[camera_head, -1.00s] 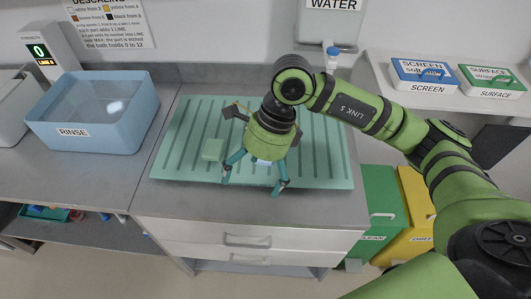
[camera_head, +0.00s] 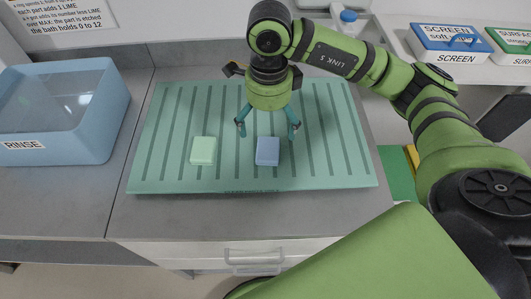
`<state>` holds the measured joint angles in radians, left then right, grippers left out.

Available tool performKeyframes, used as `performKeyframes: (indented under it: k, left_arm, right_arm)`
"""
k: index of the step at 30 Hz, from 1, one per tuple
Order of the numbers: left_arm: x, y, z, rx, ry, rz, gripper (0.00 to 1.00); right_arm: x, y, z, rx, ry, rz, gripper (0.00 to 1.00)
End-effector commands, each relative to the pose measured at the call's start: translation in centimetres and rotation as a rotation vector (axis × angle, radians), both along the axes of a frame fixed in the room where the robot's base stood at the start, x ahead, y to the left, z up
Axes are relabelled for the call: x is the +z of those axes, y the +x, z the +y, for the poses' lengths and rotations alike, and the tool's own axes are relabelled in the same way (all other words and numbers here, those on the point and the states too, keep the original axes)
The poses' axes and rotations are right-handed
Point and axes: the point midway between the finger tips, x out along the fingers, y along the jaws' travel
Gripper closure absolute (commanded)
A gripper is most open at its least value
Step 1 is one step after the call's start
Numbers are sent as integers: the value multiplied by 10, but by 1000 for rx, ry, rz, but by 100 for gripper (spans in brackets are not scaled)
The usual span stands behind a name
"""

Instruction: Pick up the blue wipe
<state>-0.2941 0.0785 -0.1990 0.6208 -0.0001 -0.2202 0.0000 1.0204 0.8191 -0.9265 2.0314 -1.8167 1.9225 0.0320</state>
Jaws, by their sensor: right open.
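The blue wipe (camera_head: 267,151) is a small blue block lying flat on the green ribbed mat (camera_head: 160,180), right of centre. My right gripper (camera_head: 267,131) hangs over the mat just behind the blue wipe, fingers pointing down and spread apart. It is open and empty, and the wipe shows clear of the fingers. A similar pale green block (camera_head: 203,150) lies on the mat to the left of the blue wipe. My left gripper is not in view.
A blue RINSE basin (camera_head: 95,130) stands on the counter at the left. Boxes labelled SCREEN (camera_head: 450,42) and SURFACE (camera_head: 515,42) stand at the back right. The mat's left part is clear.

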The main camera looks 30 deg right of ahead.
Motion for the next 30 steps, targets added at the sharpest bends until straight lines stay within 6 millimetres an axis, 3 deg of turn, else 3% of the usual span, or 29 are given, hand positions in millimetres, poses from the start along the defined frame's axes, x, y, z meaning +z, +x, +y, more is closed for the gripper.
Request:
performKeyframes:
  k: [1,5,10,18,24,30]
  left_arm:
    - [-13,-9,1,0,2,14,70]
    - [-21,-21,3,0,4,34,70]
    - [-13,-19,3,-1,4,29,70]
    - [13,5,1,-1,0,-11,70]
    - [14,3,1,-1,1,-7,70]
    - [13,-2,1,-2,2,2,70]
  right_arm:
    - [-12,0,0,0,1,-1,0]
    - [-21,0,0,0,1,-1,0]
    - [-33,-1,0,0,0,4,0]
    - [-67,-3,-1,-1,0,7,0]
    - [-89,-1,-1,0,1,1,0]
    - [-91,-1,-1,0,1,-1,0]
